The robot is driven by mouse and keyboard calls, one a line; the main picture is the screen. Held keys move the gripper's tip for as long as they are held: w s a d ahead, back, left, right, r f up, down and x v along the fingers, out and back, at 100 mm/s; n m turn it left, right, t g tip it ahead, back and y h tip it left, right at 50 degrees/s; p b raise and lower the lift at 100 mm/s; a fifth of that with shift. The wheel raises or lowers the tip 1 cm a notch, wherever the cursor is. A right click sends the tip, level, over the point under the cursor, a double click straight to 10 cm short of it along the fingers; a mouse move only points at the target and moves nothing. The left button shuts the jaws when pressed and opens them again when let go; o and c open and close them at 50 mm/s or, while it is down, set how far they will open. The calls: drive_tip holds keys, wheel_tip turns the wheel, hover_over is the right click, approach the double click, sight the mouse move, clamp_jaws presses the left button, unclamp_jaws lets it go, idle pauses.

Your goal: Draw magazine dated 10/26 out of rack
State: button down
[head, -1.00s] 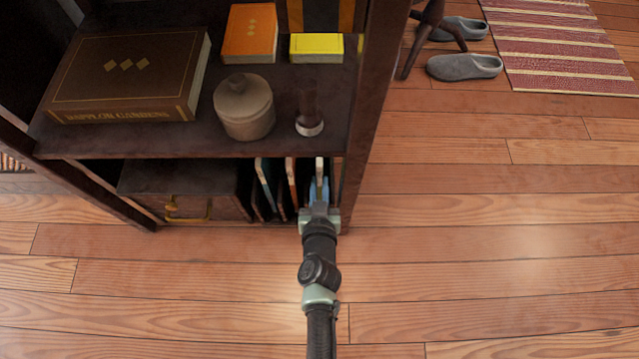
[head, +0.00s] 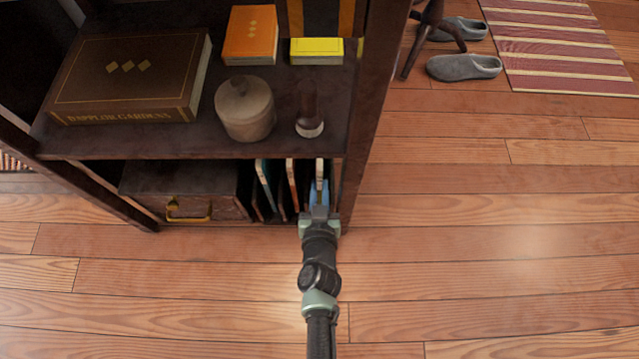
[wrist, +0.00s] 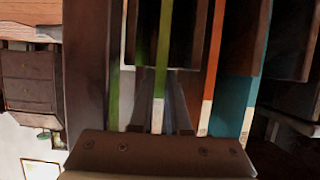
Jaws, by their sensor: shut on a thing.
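My gripper (head: 319,192) is at the right end of the lowest shelf, shut on a thin magazine with a pale edge (head: 320,170). In the wrist view, the fingers (wrist: 162,115) stand on both sides of this magazine's green and white spine (wrist: 163,70). The magazine is upright, its far part still inside the rack (wrist: 203,60). An orange and white magazine (wrist: 211,80) and a teal one (wrist: 232,100) stand to its right in that view. Another green and white spine (wrist: 116,85) is to its left. No date is readable.
A dark case with a brass handle (head: 185,190) fills the shelf's left part. The shelf's right upright (head: 362,130) is close beside my gripper. Above are a large brown book (head: 125,75), a lidded jar (head: 244,108) and a stamp-like object (head: 309,112). The front floor is open.

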drive_tip(key=s, duration=2.4)
idle(0.8)
drive_tip(key=shift+r+p, duration=0.2)
drive_tip(key=shift+p, duration=0.15)
wheel_tip(320, 180, up, 12)
drive_tip(key=p, duration=1.2)
